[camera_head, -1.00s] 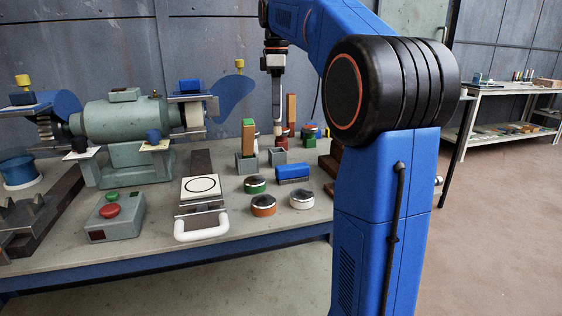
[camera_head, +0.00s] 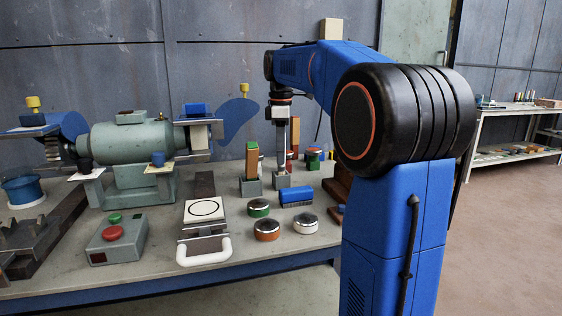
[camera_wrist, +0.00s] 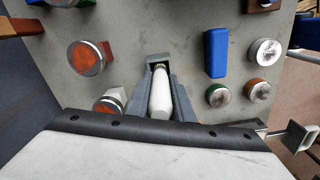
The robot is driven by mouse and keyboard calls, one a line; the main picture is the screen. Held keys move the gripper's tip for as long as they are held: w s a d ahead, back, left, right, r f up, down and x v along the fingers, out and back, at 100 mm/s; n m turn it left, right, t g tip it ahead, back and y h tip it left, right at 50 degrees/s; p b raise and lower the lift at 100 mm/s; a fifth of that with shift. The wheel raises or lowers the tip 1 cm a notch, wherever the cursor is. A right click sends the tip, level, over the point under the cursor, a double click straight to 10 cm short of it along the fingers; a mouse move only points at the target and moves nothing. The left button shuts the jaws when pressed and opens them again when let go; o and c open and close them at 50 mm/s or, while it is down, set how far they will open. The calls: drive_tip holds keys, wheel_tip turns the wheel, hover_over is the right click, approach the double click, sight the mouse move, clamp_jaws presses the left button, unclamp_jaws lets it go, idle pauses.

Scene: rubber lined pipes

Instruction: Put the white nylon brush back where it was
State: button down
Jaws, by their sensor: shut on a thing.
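My gripper (camera_head: 281,150) is shut on the white nylon brush and points down. In the wrist view the brush (camera_wrist: 160,98) shows as a white, tapering handle between the two grey fingers. Its far end is at a small grey square holder (camera_wrist: 158,58). In the head view this holder (camera_head: 283,181) stands on the bench directly below my gripper, and the brush's lower end is at its mouth. I cannot tell how deep the end sits inside.
A wood-coloured block with a green top (camera_head: 252,160) stands in a similar grey holder close on the left. A blue block (camera_head: 297,195) and several round tins (camera_head: 305,223) lie in front. The bench grinder (camera_head: 130,150) and a red-button box (camera_head: 118,238) are further left.

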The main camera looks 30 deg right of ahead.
drive_tip(key=shift+f, duration=1.25)
drive_tip(key=shift+f, duration=0.15)
drive_tip(key=c, duration=1.6)
unclamp_jaws()
drive_tip(key=shift+o, duration=0.2)
drive_tip(key=r, duration=1.7)
drive_tip(key=shift+w+a+r, duration=0.15)
drive_tip(key=shift+w+a, duration=0.05)
drive_tip(key=shift+w, duration=0.15)
